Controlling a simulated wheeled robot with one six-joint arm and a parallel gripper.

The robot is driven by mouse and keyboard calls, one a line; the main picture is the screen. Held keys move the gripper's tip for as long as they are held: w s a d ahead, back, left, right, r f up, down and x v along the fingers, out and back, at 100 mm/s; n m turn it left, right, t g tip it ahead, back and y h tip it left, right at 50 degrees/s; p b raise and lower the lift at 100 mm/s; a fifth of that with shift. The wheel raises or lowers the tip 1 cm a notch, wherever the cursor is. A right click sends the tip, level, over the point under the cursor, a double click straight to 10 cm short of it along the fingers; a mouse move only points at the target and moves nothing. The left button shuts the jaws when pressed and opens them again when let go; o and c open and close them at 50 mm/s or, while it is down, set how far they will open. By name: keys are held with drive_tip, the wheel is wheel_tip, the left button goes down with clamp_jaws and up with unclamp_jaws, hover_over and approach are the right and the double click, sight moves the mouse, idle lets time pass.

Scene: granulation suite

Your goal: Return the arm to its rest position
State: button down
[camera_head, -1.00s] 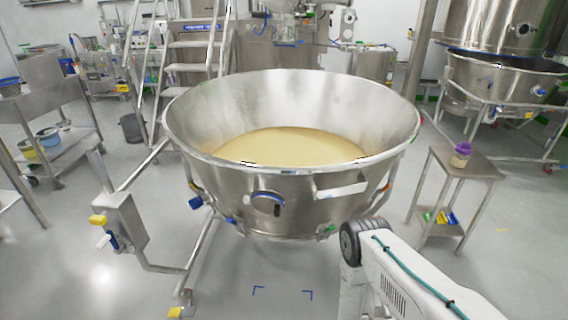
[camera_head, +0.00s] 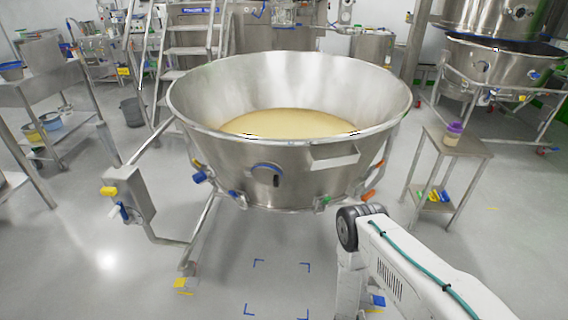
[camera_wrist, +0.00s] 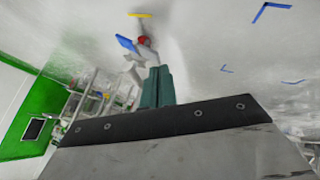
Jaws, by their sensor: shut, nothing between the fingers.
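My white arm (camera_head: 420,272) with a dark round joint and a teal cable reaches in at the lower right of the head view. It is folded, with a link going down past the bottom edge. My gripper itself is out of the head view. In the wrist view my gripper (camera_wrist: 158,86) shows as teal fingers pressed together beyond a dark plate with screws. The fingers are empty and point toward open floor near a caster (camera_wrist: 143,46) with blue and red parts. No contact with anything shows.
A large steel bowl (camera_head: 230,160) of pale powder stands ahead on a wheeled frame with a control box (camera_head: 130,195). Blue corner marks (camera_head: 258,263) lie on clear floor before it. A small steel stand (camera_head: 458,145) holds a purple-lidded jar (camera_head: 453,134) at right. A trolley (camera_head: 70,125) stands left.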

drive_tip(key=a+r+g+y, duration=0.2)
drive_tip(key=a+r+g, duration=0.15)
drive_tip(key=r, duration=0.35)
drive_tip(key=a+r+g+y, duration=0.2)
drive_tip(key=a+r+g, duration=0.15)
drive_tip(key=r, duration=0.45)
wheel_tip(320, 180, up, 31)
drive_tip(key=s+a+g+y, duration=0.1)
drive_tip(key=s+g, duration=0.1)
drive_tip(key=s+d+r+t, duration=0.1)
drive_tip(key=s+d+r, duration=0.1)
drive_tip(key=s+r, duration=0.5)
drive_tip(key=s+d+r+t, duration=0.2)
drive_tip(key=s+r, duration=0.6)
drive_tip(key=r, duration=0.9)
drive_tip(key=s+d+r+t, duration=0.1)
drive_tip(key=s+d+r, duration=0.2)
drive_tip(key=s+r, duration=0.4)
drive_tip(key=shift+s+r+m+h, duration=0.4)
drive_tip(key=shift+r, duration=2.05)
